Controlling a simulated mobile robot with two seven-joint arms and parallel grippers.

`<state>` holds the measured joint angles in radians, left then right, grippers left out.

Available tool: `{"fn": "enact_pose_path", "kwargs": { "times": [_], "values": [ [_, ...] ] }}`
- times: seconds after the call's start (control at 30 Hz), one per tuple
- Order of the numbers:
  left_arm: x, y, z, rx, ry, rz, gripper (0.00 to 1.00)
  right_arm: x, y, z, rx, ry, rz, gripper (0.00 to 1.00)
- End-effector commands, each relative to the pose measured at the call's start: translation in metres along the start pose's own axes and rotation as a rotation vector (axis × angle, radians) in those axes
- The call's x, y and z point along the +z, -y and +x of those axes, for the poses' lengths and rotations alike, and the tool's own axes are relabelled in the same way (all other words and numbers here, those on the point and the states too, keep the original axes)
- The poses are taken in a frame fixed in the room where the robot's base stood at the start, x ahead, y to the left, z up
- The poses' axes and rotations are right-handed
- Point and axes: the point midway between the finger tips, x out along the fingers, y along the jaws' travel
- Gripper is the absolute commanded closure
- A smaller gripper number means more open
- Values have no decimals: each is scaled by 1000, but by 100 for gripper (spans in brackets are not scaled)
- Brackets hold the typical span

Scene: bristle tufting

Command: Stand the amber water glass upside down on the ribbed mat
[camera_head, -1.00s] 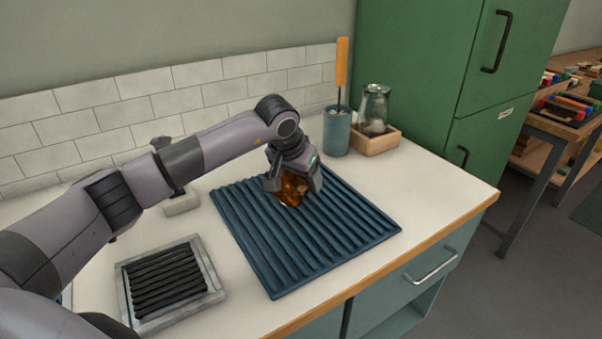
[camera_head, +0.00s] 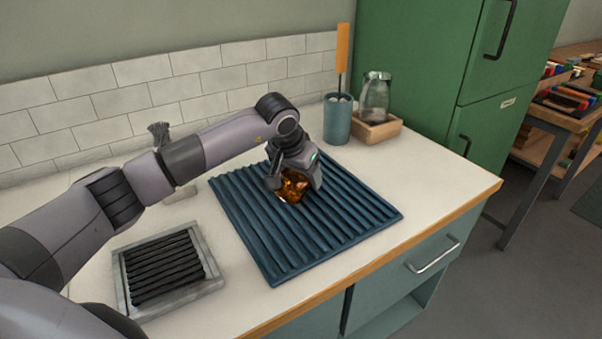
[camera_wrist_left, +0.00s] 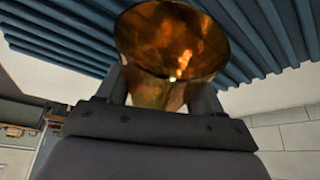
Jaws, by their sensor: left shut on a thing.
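The amber water glass (camera_head: 293,187) is in my left gripper (camera_head: 291,180), over the far middle part of the blue ribbed mat (camera_head: 340,225). The gripper is shut on the glass and partly hides it in the head view. The left wrist view shows the glass (camera_wrist_left: 172,40) between the two fingers, its wide round end away from the palm and the mat (camera_wrist_left: 60,30) behind it. I cannot tell whether the glass touches the mat. My right gripper is not in view.
A grey tray with black ribs (camera_head: 213,283) lies left of the mat. Behind the mat stand a blue cup (camera_head: 337,122) with an orange-handled tool (camera_head: 342,48) and a glass jar (camera_head: 376,98) in a wooden box (camera_head: 377,130). The counter right of the mat is clear.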

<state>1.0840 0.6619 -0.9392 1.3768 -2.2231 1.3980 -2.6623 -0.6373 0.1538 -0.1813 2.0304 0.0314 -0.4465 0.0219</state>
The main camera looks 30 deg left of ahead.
Motion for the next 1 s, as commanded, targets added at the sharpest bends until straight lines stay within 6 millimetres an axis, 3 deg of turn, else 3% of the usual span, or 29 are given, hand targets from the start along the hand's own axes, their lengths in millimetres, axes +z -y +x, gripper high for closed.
{"fn": "enact_pose_path", "kwargs": {
  "times": [0.33, 0.37, 0.43, 0.47, 0.8, 1.0],
  "values": [
    [2, 0, 6, 0, -2, 0, 78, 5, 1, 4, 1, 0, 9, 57],
    [2, 0, 6, 0, -3, -1, 30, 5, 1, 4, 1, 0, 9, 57],
    [2, 0, 5, 0, -2, -1, 8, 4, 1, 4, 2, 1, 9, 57],
    [2, 0, 5, 0, -2, -1, 4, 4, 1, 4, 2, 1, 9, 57],
    [3, 0, 4, -1, 0, 0, 4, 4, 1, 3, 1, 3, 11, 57],
    [2, 1, -25, -1, -4, 1, 4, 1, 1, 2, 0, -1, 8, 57]
  ]
}}
